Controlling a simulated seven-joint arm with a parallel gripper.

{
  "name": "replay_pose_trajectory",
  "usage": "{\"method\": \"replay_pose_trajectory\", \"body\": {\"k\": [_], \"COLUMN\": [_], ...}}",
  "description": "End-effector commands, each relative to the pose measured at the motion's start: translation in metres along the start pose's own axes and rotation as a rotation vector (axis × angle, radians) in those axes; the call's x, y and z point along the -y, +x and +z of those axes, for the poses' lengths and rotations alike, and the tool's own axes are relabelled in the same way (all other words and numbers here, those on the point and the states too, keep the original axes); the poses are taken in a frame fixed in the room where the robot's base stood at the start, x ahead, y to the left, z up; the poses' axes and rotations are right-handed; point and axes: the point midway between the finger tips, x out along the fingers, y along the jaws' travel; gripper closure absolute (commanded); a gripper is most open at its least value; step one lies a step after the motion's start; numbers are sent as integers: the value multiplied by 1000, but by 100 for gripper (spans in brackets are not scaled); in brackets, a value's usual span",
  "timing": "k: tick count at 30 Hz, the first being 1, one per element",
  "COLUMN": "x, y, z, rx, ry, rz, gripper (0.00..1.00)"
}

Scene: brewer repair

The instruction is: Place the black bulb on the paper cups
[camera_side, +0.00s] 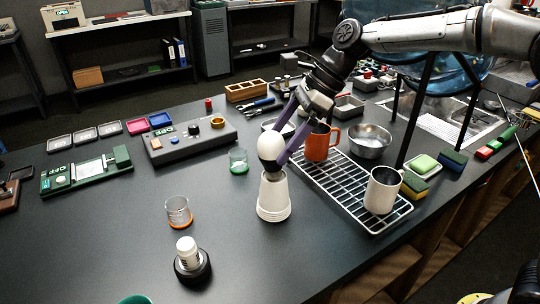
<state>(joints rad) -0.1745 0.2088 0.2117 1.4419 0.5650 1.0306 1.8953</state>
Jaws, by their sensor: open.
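A stack of white paper cups (274,198) stands upside down on the dark table, near the middle. An egg-shaped bulb (271,145), white above with a dark lower part, sits upright on top of the stack. My gripper (282,142) reaches down from the upper right, its purple fingers at the bulb's right side. It is open; whether a finger touches the bulb I cannot tell. A white ribbed piece in a black round base (190,268) stands at the front left. No wholly black bulb shows.
A wire rack (346,187) with an orange mug (320,146) and a white mug (382,190) lies right of the cups. Glasses with green (238,162) and orange (178,210) bottoms stand to the left. The front middle of the table is clear.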

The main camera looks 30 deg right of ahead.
Motion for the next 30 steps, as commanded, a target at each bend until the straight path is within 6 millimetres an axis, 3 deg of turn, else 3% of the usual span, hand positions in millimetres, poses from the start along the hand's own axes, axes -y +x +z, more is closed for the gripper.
{"method": "replay_pose_trajectory", "body": {"k": [3,9,21,26,30], "x": [1,0,-4,-29,-68], "y": [-25,-51,-63,-89,-116], "z": [0,0,-3,-28,-71], "rx": [2,1,-6,-59,-164], "ry": [0,0,-32,-272,-639], "rz": [-4,-2,-8,-62,-113], "gripper": [1,1,1,1,1]}}
